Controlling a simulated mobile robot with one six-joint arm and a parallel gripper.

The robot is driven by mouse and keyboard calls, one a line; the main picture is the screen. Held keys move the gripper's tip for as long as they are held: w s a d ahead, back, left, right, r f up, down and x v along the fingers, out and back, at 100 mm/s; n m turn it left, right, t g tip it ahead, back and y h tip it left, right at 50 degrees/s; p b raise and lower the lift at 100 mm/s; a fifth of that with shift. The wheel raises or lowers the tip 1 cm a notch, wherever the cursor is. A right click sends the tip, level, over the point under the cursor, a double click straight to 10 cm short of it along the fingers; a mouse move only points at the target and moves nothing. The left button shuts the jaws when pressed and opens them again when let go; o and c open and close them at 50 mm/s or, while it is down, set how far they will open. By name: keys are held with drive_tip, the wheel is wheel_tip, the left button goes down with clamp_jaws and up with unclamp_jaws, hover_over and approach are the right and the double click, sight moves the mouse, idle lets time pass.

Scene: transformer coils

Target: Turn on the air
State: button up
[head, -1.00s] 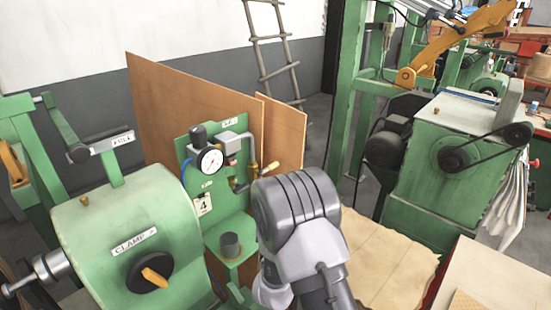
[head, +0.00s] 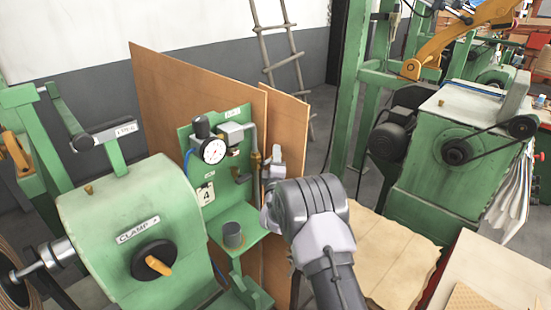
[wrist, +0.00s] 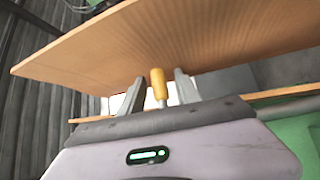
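The green air panel (head: 222,174) stands left of my gripper in the head view, with a round white pressure gauge (head: 214,151) and a brass valve and pipe (head: 255,160). In the wrist view the yellow valve handle (wrist: 158,83) stands upright between the two grey fingers of my gripper (wrist: 158,90). The fingers are apart, with a visible gap on each side of the handle. In the head view my gripper (head: 274,163) is at the right edge of the panel beside the valve and hides the handle. Whether the fingertips touch the handle is not clear.
Brown boards (head: 165,115) stand close behind the panel and fill the top of the wrist view. A grey cup (head: 232,234) sits on the panel's shelf. A green belt-driven machine (head: 445,135) stands at right.

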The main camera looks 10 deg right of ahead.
clamp_jaws()
idle(1.4)
